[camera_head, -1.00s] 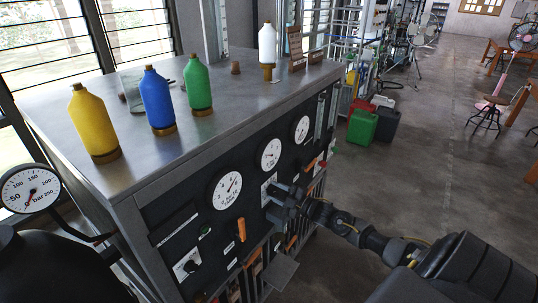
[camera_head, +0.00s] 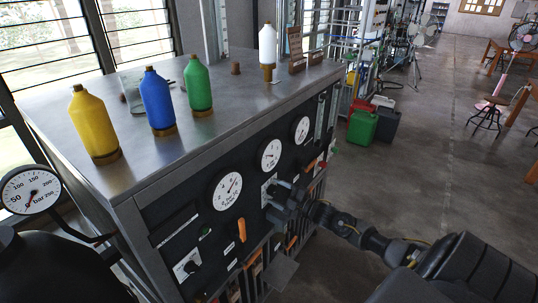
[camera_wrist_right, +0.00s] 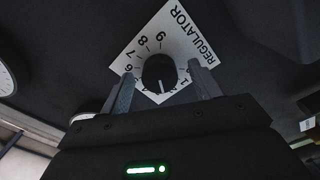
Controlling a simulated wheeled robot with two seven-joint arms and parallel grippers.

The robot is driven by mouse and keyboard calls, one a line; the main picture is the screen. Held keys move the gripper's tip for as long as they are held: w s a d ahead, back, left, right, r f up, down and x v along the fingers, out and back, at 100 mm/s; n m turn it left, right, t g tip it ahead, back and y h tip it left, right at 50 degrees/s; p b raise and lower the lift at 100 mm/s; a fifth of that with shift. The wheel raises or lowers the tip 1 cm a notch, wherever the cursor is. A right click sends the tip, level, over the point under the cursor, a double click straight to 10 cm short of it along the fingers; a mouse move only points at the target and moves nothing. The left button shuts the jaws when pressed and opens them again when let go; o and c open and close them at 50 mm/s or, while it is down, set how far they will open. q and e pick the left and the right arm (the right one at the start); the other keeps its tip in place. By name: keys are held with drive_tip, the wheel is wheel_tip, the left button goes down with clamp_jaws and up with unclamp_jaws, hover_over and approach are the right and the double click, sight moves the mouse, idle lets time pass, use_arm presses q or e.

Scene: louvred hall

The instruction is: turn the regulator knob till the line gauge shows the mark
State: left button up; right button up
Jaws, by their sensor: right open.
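The black regulator knob (camera_wrist_right: 159,72) sits on a white numbered plate (camera_wrist_right: 178,40) marked REGULATOR, seen in the right wrist view. The knob's white line points down in that view; the numbers there are hard to read. My right gripper (camera_wrist_right: 160,70) is open, with one finger on each side of the knob; I cannot tell whether they touch it. In the head view the right gripper (camera_head: 276,192) is at the panel front and covers the knob. Dial gauges (camera_head: 227,190), (camera_head: 268,154) and (camera_head: 301,130) run along the panel; I cannot tell which is the line gauge.
The metal cabinet top (camera_head: 215,110) carries yellow (camera_head: 92,122), blue (camera_head: 157,100), green (camera_head: 197,85) and white (camera_head: 267,45) bottles. A separate bar gauge (camera_head: 31,190) stands at the left. An orange handle (camera_head: 241,229) sits below the nearest dial.

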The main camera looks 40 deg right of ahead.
drive_tip(key=p+v, duration=0.2)
drive_tip(key=v, duration=0.4)
drive_tip(key=shift+s, duration=0.3)
drive_tip(key=shift+d, duration=0.1)
drive_tip(key=b+v, duration=0.2)
drive_tip(key=v, duration=0.8)
drive_tip(key=shift+s, duration=0.35)
drive_tip(key=shift+d, duration=0.1)
